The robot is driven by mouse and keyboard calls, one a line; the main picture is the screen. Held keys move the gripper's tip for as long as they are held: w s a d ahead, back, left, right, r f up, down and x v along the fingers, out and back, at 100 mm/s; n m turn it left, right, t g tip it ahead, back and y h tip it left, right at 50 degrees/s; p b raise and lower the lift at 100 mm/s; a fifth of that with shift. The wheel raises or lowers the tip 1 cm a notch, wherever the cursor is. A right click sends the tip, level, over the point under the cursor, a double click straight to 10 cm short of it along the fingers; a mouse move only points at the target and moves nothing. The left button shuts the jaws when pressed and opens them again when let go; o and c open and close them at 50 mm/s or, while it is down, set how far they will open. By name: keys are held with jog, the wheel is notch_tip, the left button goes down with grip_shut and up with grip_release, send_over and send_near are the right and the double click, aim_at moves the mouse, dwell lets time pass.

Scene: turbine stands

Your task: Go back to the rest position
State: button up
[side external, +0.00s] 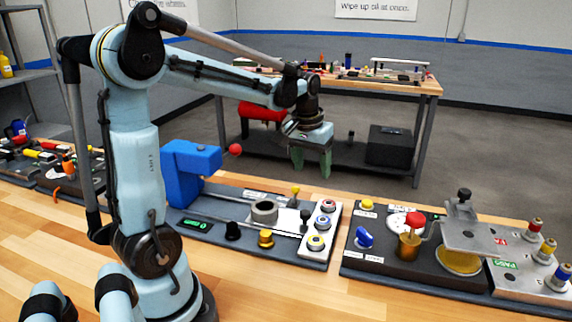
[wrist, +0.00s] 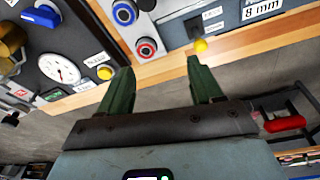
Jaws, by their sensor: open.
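My gripper (side external: 311,162) hangs in the air past the far edge of the wooden bench (side external: 60,250), with its green fingers apart and nothing between them. In the wrist view, my gripper (wrist: 160,80) also shows open and empty, with the bench edge beyond its fingertips. The left turbine stand (side external: 230,240) has a blue block (side external: 185,170), a grey ring (side external: 264,211) and several round buttons. The right stand (side external: 385,270) has a dial, a blue knob and a metal plate. My fingers touch neither stand.
A second table (side external: 425,88) with small parts stands behind, with a black box (side external: 390,146) and a red cylinder (side external: 262,111) on its lower shelf. Tools (side external: 40,155) lie at the bench's left.

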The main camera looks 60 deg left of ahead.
jog(key=s+d+m+t, duration=0.2)
jog(key=s+d+m, duration=0.1)
jog(key=d, duration=0.5)
jog(key=s+d+m+t, duration=0.3)
jog(key=s+d, duration=0.2)
jog(key=d, duration=0.3)
jog(key=shift+f+h, duration=0.15)
jog(key=shift+h, duration=0.25)
